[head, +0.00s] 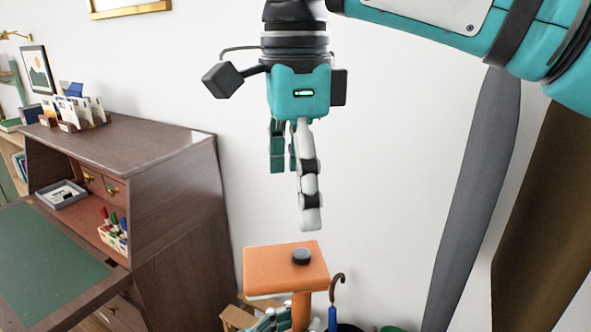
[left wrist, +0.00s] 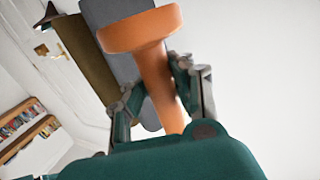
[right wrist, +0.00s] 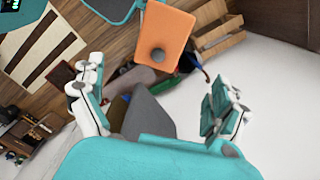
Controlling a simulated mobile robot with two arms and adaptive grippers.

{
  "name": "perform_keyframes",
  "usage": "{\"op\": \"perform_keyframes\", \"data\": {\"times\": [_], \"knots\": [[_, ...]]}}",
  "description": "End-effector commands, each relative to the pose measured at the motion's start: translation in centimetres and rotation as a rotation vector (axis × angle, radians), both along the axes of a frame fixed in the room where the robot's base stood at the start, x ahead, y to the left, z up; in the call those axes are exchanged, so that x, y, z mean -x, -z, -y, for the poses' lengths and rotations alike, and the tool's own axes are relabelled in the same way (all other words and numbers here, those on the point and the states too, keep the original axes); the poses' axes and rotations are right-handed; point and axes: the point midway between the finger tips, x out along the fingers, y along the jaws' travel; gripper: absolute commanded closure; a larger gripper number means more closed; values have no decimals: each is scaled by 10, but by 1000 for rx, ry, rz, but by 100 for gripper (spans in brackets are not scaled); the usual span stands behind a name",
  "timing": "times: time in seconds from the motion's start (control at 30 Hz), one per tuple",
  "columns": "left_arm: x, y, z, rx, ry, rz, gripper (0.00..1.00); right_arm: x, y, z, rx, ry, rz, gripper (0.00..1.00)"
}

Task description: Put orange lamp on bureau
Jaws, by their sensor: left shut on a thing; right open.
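The orange lamp (head: 268,272) is at the bottom of the head view, with a flat top, a dark round knob and a stem below. My left gripper (head: 278,322) is low beside the stem, partly cut off by the frame edge. In the left wrist view its fingers are shut around the lamp's stem (left wrist: 155,75). My right gripper (head: 294,198) is open and empty above the lamp. The right wrist view shows the lamp's top (right wrist: 165,30) beyond the spread fingers. The dark wooden bureau (head: 130,145) stands at left, with its green-topped writing flap folded down.
On the bureau top sits a letter rack (head: 75,115). Inside are a grey tray (head: 62,194) and a holder with coloured pens (head: 113,235). The middle and right of the bureau top look bare. A wooden crate (right wrist: 222,35) and an umbrella (head: 333,315) are low near the lamp.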

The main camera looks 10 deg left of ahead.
Motion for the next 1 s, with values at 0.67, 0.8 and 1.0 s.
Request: {"op": "perform_keyframes", "data": {"times": [0.67,0.8,1.0], "knots": [[0,-1,0,1,0,3,100,1,104,0,-6,2,-4,0],[0,-1,0,1,0,3,100,1,109,0,-6,2,-4,0],[0,-1,0,1,0,3,100,1,109,0,-7,2,-4,0]]}}
